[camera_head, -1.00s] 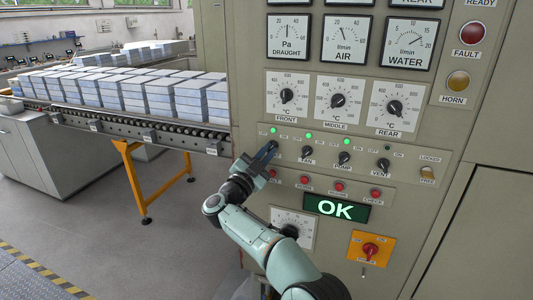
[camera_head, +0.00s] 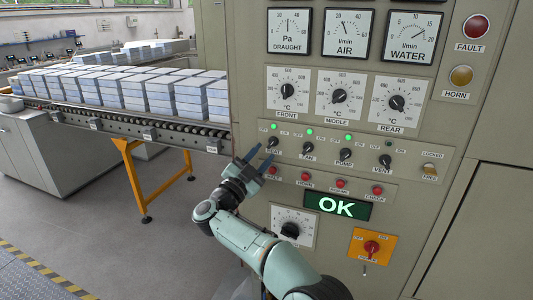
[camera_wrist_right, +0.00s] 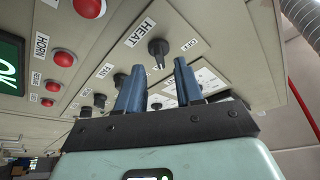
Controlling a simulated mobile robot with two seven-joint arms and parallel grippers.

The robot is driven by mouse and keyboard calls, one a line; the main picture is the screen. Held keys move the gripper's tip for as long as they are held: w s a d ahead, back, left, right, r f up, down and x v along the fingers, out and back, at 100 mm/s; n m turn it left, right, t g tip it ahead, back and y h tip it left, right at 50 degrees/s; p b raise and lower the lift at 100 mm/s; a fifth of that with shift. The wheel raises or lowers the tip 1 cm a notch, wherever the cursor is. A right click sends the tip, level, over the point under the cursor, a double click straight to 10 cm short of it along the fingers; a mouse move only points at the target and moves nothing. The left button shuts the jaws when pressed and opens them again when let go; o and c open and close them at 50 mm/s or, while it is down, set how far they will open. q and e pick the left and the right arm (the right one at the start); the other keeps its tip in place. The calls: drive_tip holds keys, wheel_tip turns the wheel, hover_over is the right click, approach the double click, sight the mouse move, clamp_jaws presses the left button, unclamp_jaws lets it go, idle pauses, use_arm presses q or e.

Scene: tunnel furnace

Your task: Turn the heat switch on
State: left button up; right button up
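The heat switch (camera_head: 273,142) is a black knob at the left end of the row of switches on the furnace panel. The green lamp (camera_head: 274,127) above it is lit. In the right wrist view the heat switch (camera_wrist_right: 158,48) sits beside its HEAT label, just beyond my fingertips. My right gripper (camera_head: 258,155) is open and empty, to the lower left of the switch and apart from it. Its two blue fingers (camera_wrist_right: 159,72) are spread in the wrist view. My left gripper is not in view.
Fan (camera_head: 307,147), pump (camera_head: 345,155) and vent (camera_head: 385,161) switches follow to the right. Red buttons (camera_head: 340,184) and a green OK display (camera_head: 337,206) lie below. A conveyor (camera_head: 180,133) loaded with blocks stands at the left.

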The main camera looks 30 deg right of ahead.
drive_tip(key=b+v, duration=0.2)
drive_tip(key=v, duration=0.8)
